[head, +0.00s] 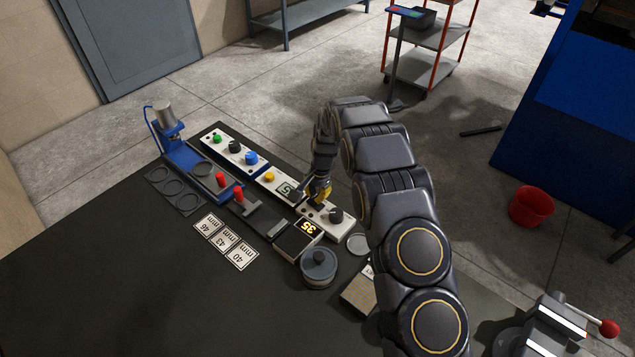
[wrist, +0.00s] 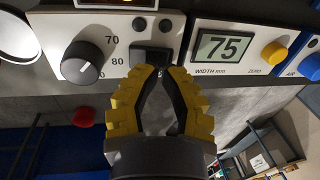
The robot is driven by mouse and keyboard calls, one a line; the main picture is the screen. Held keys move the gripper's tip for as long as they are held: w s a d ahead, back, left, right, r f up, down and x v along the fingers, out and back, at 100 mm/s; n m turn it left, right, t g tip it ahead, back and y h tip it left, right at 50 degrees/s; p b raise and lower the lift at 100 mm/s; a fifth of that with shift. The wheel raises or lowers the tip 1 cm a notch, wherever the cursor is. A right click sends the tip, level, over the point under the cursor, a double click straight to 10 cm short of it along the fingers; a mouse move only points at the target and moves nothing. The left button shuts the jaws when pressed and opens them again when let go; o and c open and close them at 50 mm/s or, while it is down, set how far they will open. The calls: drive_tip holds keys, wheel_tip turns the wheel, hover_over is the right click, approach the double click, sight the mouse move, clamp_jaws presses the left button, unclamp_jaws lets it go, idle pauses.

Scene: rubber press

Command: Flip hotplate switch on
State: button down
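The hotplate's control panel (head: 316,212) is a white slab with a black knob (head: 336,215). In the wrist view the panel (wrist: 60,22) shows the knob (wrist: 83,60), marks 70 and 80, and a black rocker switch (wrist: 150,58) beside them. Which way the switch is tipped I cannot tell. My gripper (head: 319,198) is down over the panel. In the wrist view its yellow fingers (wrist: 163,70) point at the switch, tips at its lower edge, with a narrow gap and nothing held. Contact with the switch is unclear. The switch is hidden in the head view.
A gauge panel (wrist: 235,30) reading 75 with a yellow button (wrist: 273,53) adjoins the switch panel. A glowing display box (head: 297,240), a grey round pot (head: 319,268) and a pale disc (head: 358,243) stand close by. Red-handled tools (head: 221,180) lie to the left.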

drive_tip(key=shift+f, duration=0.45)
drive_tip(key=shift+w+f, duration=0.1)
drive_tip(key=shift+w+a+f+g+h, duration=0.15)
drive_tip(key=shift+f+g+h, duration=0.15)
drive_tip(key=shift+g+h, duration=0.15)
drive_tip(key=shift+s, duration=0.2)
drive_tip(key=shift+s+d+r, duration=0.1)
drive_tip(key=shift+s+d, duration=0.5)
drive_tip(key=shift+r, duration=0.15)
wheel_tip(320, 180, up, 14)
drive_tip(key=s+d, duration=0.1)
drive_tip(key=shift+d, duration=0.15)
